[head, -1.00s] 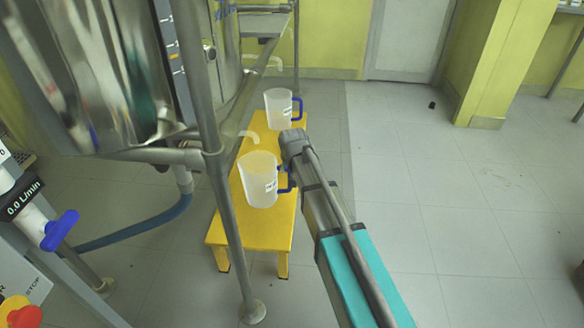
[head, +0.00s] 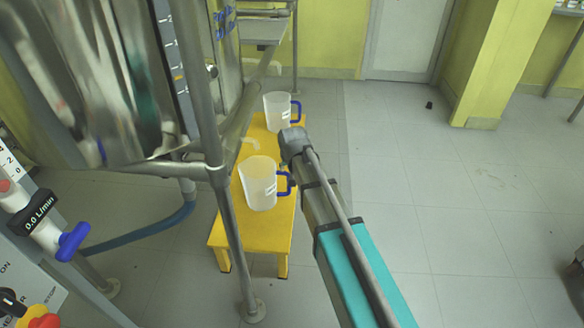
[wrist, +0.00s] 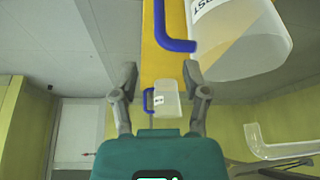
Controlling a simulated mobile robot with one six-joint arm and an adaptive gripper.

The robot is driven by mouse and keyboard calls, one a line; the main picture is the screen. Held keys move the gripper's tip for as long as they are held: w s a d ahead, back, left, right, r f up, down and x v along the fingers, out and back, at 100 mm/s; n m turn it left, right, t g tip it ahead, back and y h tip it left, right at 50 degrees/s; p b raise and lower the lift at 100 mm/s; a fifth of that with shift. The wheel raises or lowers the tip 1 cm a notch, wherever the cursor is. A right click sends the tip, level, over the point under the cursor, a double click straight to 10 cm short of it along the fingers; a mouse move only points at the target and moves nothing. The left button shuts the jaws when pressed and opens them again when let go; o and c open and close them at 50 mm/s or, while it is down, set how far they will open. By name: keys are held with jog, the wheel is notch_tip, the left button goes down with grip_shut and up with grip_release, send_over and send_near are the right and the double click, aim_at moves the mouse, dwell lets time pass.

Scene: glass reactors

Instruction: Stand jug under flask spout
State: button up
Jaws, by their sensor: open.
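Two translucent jugs with blue handles stand upright on a yellow bench (head: 240,232). The near jug (head: 258,186) has its handle (head: 286,182) toward my arm; the far jug (head: 276,113) stands behind it. A pale curved spout (head: 250,143) hangs just behind the near jug's rim; I cannot tell whether any jug is under it. My gripper (wrist: 160,73) is open and empty in the wrist view. The near jug (wrist: 240,38) and its handle (wrist: 177,43) lie past the fingertips; the far jug (wrist: 167,103) shows between the fingers.
The tiled floor (head: 430,180) to the right is mostly clear.

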dwell(0.5)
jog(key=s+d+f+m+g, duration=0.1)
jog(key=s+d+g, duration=0.3)
jog(key=s+d, duration=1.7)
jog(key=shift+s+d+f+m+g+h, duration=0.15)
jog(key=shift+d+f+m+g+h, duration=0.2)
jog(key=shift+d, duration=0.55)
jog(key=shift+r, duration=0.15)
notch_tip(320, 180, up, 46)
jog(key=p, duration=4.6)
jog(key=shift+r, duration=0.15)
jog(key=shift+a, duration=0.1)
